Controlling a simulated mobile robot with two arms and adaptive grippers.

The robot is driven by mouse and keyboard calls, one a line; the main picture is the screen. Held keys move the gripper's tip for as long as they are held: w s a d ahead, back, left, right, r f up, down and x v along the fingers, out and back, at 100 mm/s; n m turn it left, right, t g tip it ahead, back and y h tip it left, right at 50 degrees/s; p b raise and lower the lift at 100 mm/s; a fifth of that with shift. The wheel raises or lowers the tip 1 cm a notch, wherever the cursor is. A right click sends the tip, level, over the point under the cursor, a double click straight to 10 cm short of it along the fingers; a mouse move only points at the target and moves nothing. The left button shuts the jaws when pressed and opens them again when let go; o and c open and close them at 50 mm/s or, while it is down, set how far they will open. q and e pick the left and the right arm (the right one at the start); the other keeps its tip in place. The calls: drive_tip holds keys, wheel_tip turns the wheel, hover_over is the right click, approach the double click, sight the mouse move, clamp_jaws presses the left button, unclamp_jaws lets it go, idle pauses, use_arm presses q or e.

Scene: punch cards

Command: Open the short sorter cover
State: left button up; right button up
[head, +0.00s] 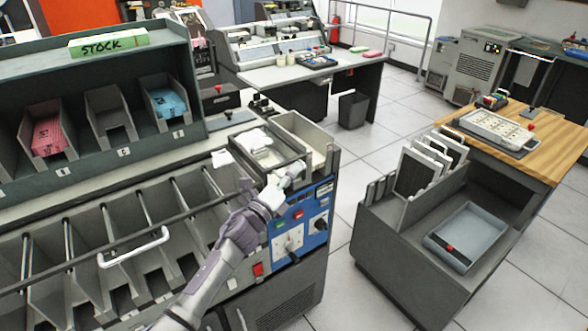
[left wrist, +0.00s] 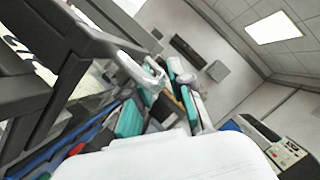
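The sorter (head: 130,225) is a long grey machine with a row of slanted pockets. At its right end, above the blue control panel (head: 300,215), is the short cover (head: 268,164), a dark-edged lid that looks lowered. My left gripper (head: 290,176) is at this lid's front right edge. In the left wrist view my left gripper (left wrist: 160,95) has teal-padded fingers standing apart. A white handle (left wrist: 140,72) on a dark frame reaches to the fingertips; I cannot tell whether they touch it. My right gripper is not in view.
The long cover's white handle (head: 134,248) is at the left. A rack with a green STOCK box (head: 108,43) stands behind the sorter. A grey cart (head: 425,250) with a tray (head: 468,237) stands at the right. Tiled floor (head: 345,285) is clear between cart and sorter.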

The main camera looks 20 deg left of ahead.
use_arm(q)
drive_tip(key=shift+w+d, duration=0.2)
drive_tip(key=shift+w, duration=0.2)
drive_tip(key=shift+r, duration=0.1)
drive_tip(key=shift+c, duration=0.4)
clamp_jaws()
